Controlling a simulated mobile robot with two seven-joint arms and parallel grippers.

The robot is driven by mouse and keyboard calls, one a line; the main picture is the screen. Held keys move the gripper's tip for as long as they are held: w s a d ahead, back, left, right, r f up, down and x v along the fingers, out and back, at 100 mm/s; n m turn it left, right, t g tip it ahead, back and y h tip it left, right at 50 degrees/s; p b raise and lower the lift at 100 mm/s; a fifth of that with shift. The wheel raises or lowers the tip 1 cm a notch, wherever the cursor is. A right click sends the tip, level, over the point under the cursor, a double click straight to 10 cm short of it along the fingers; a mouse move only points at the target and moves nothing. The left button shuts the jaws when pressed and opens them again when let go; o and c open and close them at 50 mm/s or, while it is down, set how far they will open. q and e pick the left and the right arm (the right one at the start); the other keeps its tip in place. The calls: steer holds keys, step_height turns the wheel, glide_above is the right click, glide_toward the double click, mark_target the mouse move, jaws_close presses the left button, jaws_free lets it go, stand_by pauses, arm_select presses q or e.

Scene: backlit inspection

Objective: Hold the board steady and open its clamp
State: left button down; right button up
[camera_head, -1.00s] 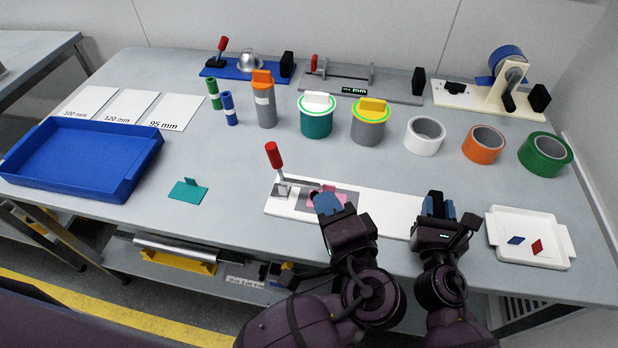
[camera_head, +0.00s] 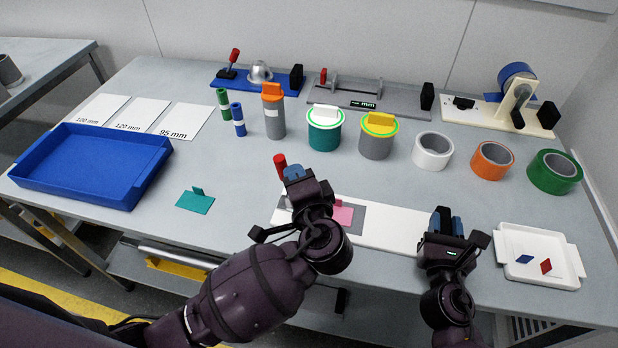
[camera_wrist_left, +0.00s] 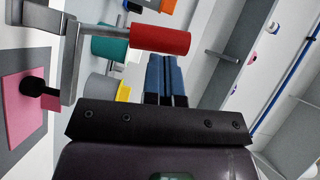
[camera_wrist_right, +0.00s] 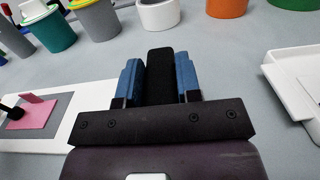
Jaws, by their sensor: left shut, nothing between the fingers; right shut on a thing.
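The white board (camera_head: 390,228) lies on the table with a grey patch and a pink piece (camera_head: 343,216). Its metal clamp (camera_wrist_left: 72,60) has a red handle (camera_head: 281,166) standing up, also seen in the left wrist view (camera_wrist_left: 160,40). The clamp's black tip (camera_wrist_left: 34,87) is over the pink piece (camera_wrist_left: 18,115); I cannot tell whether it presses. My left gripper (camera_head: 294,172) is shut and empty, its blue fingertips (camera_wrist_left: 165,72) close by the red handle; contact is unclear. My right gripper (camera_head: 446,222) is shut on the board's black end block (camera_wrist_right: 160,72).
A white tray (camera_head: 510,276) with blue and red chips is right of my right gripper. A teal plate (camera_head: 195,203) and blue tray (camera_head: 62,184) lie left. Jars and tape rolls (camera_head: 432,150) stand behind the board. The table between teal plate and board is clear.

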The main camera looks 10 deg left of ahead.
arm_select(q)
steer(key=shift+a+n+g+h, duration=0.3)
steer(key=shift+a+n, duration=0.1)
steer(key=shift+a, duration=0.15)
arm_select(e)
steer(key=shift+f, duration=0.35)
arm_select(q)
steer(key=a+f+n+g+h, duration=0.1)
steer(key=a+n+h, duration=0.1)
steer(key=a, duration=0.1)
steer(key=a+f+n+h, duration=0.2)
steer(key=n+h, duration=0.1)
steer(key=a+f+n+g+h, duration=0.1)
steer(key=a+n+h, duration=0.1)
steer(key=a+n, duration=0.1)
steer(key=shift+w+a+f+g+h, duration=0.15)
steer(key=shift+a+f+g+h, duration=0.15)
steer(key=shift+a+f+h, duration=0.1)
steer(key=shift+a+f, duration=0.1)
steer(key=shift+f, duration=0.3)
arm_select(e)
steer(key=shift+s, duration=0.1)
stand_by(0.4)
arm_select(q)
steer(key=shift+a, duration=0.1)
